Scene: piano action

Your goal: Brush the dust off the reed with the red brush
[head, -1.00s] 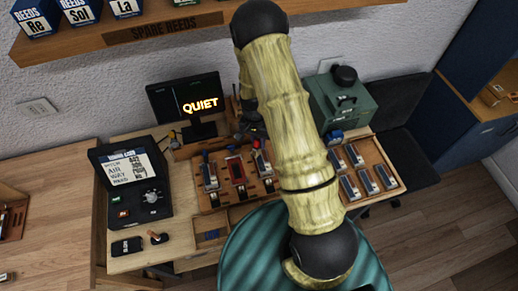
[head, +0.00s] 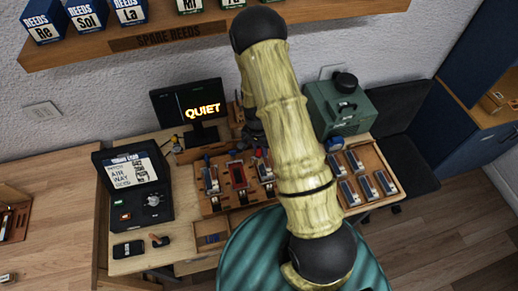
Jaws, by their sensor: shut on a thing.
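My gripper (head: 253,137) is small and dark, mostly hidden beside and behind my own arm, over the back of the wooden work board (head: 222,203). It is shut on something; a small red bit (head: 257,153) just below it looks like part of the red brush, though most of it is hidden. On the board stand several metal reed units; the middle one has a red frame (head: 236,175), with another at its left (head: 211,181) and one at its right (head: 265,169). Dust is too small to make out, and I cannot tell whether the brush touches a reed.
A monitor reading QUIET (head: 189,111) stands behind the board. An open black case (head: 132,187) is at the left, a green box (head: 339,108) at the back right. A tray of several more reeds (head: 384,163) lies right. A shelf (head: 150,38) hangs above.

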